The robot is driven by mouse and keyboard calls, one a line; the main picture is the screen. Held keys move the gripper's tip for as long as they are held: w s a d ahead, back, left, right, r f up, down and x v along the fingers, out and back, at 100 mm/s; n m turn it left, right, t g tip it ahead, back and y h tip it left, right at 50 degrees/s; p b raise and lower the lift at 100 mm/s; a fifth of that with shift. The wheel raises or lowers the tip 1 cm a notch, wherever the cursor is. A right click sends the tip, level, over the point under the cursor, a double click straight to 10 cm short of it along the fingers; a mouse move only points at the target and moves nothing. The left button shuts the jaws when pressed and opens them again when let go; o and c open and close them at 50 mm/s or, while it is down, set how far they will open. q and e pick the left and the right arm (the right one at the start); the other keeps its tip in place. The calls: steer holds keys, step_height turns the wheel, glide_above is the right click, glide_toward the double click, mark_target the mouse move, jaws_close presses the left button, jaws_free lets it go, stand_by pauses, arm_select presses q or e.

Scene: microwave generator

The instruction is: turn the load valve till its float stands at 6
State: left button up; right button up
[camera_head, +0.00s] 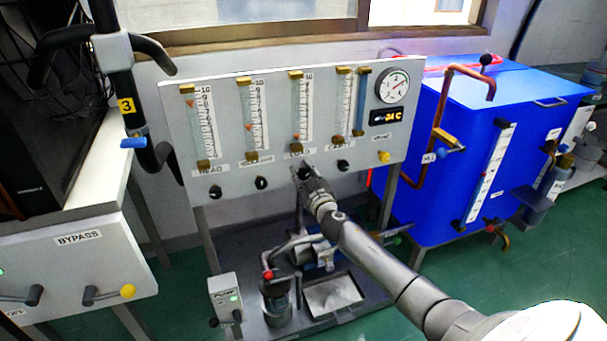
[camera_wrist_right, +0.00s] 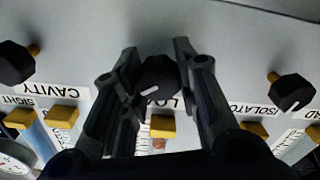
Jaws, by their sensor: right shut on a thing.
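The load valve is a black knob with a white pointer line, close up in the right wrist view (camera_wrist_right: 158,78), on the grey panel (camera_head: 225,187) under the LOAD label. My right gripper (camera_wrist_right: 158,75) has its two black fingers on either side of this knob and is shut on it. In the head view the right gripper (camera_head: 304,172) reaches the panel and largely hides the knob. The load gauge (camera_head: 297,105) stands above it, with a small reddish float (camera_head: 296,136) low in its tube, well below the 10 mark. Its exact reading is too small to tell. My left gripper is not in view.
The isolator knob (camera_head: 261,183) and cavity knob (camera_head: 343,165) flank the load valve with free gaps between. A dial (camera_head: 393,87) and a temperature display (camera_head: 386,116) are at the panel's right. A blue tank (camera_head: 465,130) stands right; pump equipment (camera_head: 277,300) sits below.

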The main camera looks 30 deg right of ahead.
steer(key=shift+c, duration=0.5)
steer(key=shift+n, duration=1.3)
steer(key=n, duration=0.3)
steer(key=shift+a+f+n, duration=0.1)
steer(key=shift+n, duration=0.3)
steer(key=n, duration=0.4)
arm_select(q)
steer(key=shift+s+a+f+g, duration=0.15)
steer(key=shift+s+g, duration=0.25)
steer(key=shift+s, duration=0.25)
arm_select(e)
steer(key=shift+f+n, duration=0.1)
steer(key=shift+n, duration=0.8)
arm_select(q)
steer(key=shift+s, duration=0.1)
